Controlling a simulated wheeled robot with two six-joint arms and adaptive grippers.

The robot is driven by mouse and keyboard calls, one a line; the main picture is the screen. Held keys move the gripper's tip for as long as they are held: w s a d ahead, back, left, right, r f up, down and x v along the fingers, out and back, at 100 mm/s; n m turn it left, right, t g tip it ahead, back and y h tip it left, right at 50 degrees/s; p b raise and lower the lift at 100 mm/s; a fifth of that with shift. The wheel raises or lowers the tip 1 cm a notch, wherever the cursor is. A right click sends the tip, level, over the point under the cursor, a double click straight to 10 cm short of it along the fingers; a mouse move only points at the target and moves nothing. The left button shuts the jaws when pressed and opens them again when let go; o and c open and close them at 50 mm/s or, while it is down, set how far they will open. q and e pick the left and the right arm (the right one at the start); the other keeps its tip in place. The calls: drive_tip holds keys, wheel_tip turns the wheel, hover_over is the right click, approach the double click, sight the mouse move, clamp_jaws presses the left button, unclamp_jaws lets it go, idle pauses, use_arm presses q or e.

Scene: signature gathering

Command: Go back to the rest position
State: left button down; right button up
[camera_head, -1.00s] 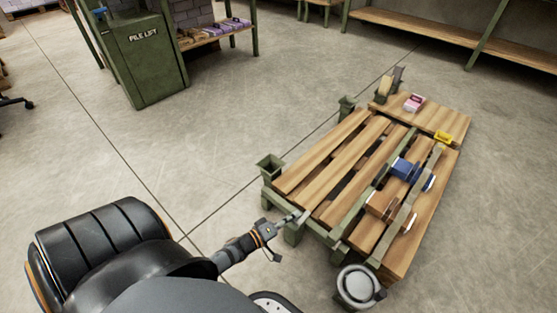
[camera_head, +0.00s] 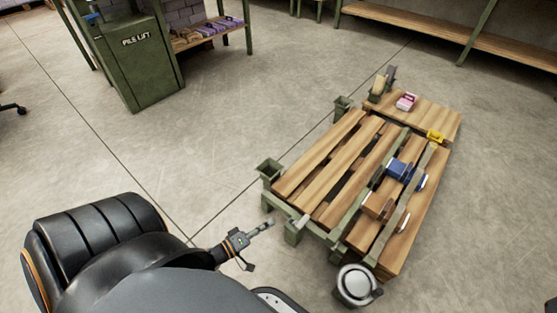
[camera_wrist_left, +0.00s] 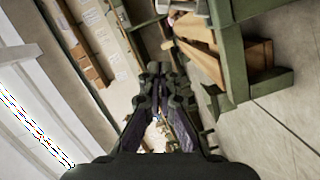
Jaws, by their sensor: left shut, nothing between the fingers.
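My left gripper (camera_head: 262,227) shows low in the head view, at the end of my dark arm. It is shut and empty, apart from the front left corner of the slatted wooden table (camera_head: 318,178), over the floor. In the left wrist view its closed fingers (camera_wrist_left: 158,72) point away from the camera, with nothing between them. My right gripper is not in view.
On the table are a blue item (camera_head: 399,169), a brown block (camera_head: 377,206), a yellow item (camera_head: 435,136) and a pink box (camera_head: 406,102). A round grey canister (camera_head: 355,286) stands at its front. A green cabinet (camera_head: 142,60) stands back left. Floor between is clear.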

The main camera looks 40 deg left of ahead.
use_arm(q)
drive_tip(key=shift+v, duration=0.85)
